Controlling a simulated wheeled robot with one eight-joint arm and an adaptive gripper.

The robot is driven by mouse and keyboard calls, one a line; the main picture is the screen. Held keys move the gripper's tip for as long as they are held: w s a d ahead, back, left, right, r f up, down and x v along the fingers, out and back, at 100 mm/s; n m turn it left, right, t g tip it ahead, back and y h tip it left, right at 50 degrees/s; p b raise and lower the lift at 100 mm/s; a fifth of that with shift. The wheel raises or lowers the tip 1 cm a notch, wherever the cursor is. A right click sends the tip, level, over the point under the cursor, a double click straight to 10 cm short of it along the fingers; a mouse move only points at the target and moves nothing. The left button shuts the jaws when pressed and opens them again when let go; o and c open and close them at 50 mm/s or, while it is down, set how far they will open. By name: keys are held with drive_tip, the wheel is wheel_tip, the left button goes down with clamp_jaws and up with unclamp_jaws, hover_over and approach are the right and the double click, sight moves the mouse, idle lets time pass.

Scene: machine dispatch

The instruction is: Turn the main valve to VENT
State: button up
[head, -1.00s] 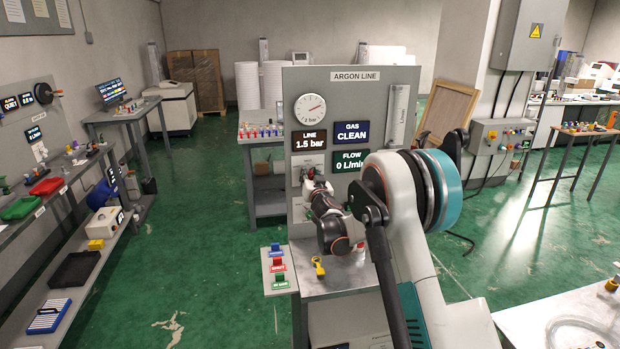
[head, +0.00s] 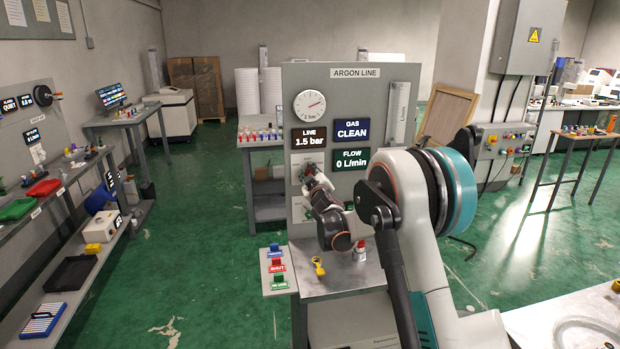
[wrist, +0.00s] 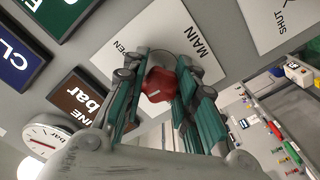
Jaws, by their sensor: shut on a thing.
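The main valve shows in the wrist view as a red knob (wrist: 158,84) on a white plate (wrist: 203,62) lettered MAIN and OPEN. My gripper (wrist: 160,92) is shut on this red knob, with a teal-and-grey finger on either side of it. In the head view my gripper (head: 311,171) is at the left part of the ARGON LINE panel (head: 408,80), under the LINE display, and it hides most of the valve there. No VENT lettering can be read, and I cannot tell which mark the knob points to.
The LINE display (head: 310,138) reads 1.5 bar, GAS (head: 352,130) reads CLEAN, and FLOW (head: 350,159) reads 0 L/min. Below the panel, a yellow tool (head: 318,266) and a red-and-white item (head: 360,252) are on the metal bench (head: 335,284). Coloured labelled blocks (head: 277,265) stand at left.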

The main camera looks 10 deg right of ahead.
drive_tip(key=n+b, duration=0.1)
drive_tip(key=n, duration=0.5)
drive_tip(key=shift+n, duration=0.3)
drive_tip(key=n+b, duration=0.1)
drive_tip(key=n, duration=0.5)
drive_tip(key=shift+n, duration=0.4)
drive_tip(key=o, duration=1.1)
drive_tip(key=s, duration=1.2)
